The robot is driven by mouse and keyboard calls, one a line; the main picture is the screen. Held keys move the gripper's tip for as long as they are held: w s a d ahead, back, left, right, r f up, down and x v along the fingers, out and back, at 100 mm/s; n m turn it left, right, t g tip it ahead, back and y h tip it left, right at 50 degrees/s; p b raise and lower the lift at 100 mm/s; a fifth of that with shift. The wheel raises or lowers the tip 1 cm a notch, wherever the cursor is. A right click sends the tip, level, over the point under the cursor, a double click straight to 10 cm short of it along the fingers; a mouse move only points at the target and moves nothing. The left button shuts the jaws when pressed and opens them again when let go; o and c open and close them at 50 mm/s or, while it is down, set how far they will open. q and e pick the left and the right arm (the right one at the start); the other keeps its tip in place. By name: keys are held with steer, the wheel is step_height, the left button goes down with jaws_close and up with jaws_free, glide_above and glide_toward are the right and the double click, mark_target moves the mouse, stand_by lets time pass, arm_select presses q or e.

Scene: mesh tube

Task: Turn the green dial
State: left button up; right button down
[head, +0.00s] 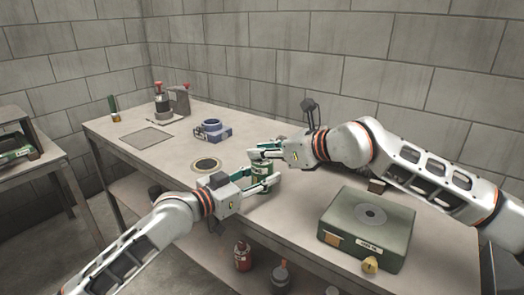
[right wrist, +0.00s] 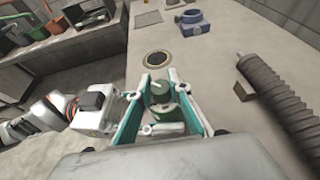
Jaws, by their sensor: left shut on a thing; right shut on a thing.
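A green cylinder with a pale label (head: 262,166) stands upright near the table's front edge, between my two grippers. Its green dial (right wrist: 160,90) shows at the top in the right wrist view, between the teal-lined fingers. My right gripper (head: 263,151) is shut on the dial from the far side. My left gripper (head: 268,184) is shut on the lower body from the front left; it also shows in the right wrist view (right wrist: 140,129). The fingers hide much of the cylinder and the dial's sides.
A green box with a round disc (head: 378,213) stands at the right. A dark ring (head: 206,165) lies flat left of the cylinder, with a blue clamp-like part (head: 212,129) behind. A grey ribbed hose (right wrist: 274,95) and brown block (right wrist: 243,91) lie right in the wrist view.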

steer(key=n+g, duration=0.1)
steer(key=n+g+y, duration=0.2)
steer(key=n+g, duration=0.1)
steer(key=shift+w+d+f, duration=0.1)
steer(key=shift+f, duration=0.2)
steer(key=shift+f+n+g+y, duration=0.15)
steer(key=shift+n+g+y, duration=0.45)
steer(key=shift+n+g, duration=1.1)
steer(key=shift+g, duration=0.5)
steer(key=c, duration=1.8)
jaws_free()
steer(key=shift+r, duration=0.2)
steer(key=shift+r, duration=0.1)
steer(key=shift+d+r, duration=0.1)
steer(key=v, duration=1.1)
steer(key=shift+d, duration=0.35)
